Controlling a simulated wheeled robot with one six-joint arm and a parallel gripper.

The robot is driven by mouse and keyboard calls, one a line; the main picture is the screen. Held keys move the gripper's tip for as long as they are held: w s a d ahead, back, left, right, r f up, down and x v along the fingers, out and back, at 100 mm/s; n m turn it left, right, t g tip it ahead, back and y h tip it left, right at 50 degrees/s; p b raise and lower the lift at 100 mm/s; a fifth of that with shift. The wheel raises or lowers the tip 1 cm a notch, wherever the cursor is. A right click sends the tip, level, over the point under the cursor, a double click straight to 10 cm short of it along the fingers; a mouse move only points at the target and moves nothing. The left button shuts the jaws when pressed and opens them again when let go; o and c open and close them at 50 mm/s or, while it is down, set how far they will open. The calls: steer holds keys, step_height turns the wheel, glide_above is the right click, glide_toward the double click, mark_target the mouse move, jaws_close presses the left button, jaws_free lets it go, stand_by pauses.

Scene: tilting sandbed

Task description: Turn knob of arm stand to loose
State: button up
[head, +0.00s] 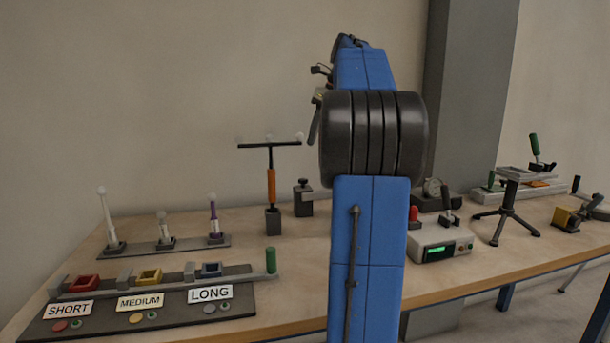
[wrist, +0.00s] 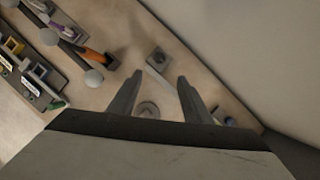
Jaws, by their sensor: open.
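The likely arm stand (head: 303,204) is a dark block on the table with a dark knob (head: 303,183) on top and a grey arm reaching right. My own arm hides what lies beyond that arm. In the wrist view the dark block (wrist: 158,60) shows from above, just beyond the fingertips. A round grey piece (wrist: 149,110) shows lower, between the finger bases in the picture. My gripper (wrist: 171,77) is open with nothing between its fingers, above the table. In the head view it is mostly hidden by my arm. The knob's setting cannot be read.
An orange-shafted T-handle tool (head: 271,186) stands close left of the stand. A tool rack (head: 180,246) and a labelled sorting board (head: 240,298) lie farther left. A meter box (head: 440,244) and a black tripod (head: 507,215) are right. The wall is behind.

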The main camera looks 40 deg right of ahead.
mark_target(304, 179)
steer(key=x, duration=1.5)
steer(key=shift+f, duration=0.2)
steer(key=shift+c, duration=0.4)
steer(key=c, duration=1)
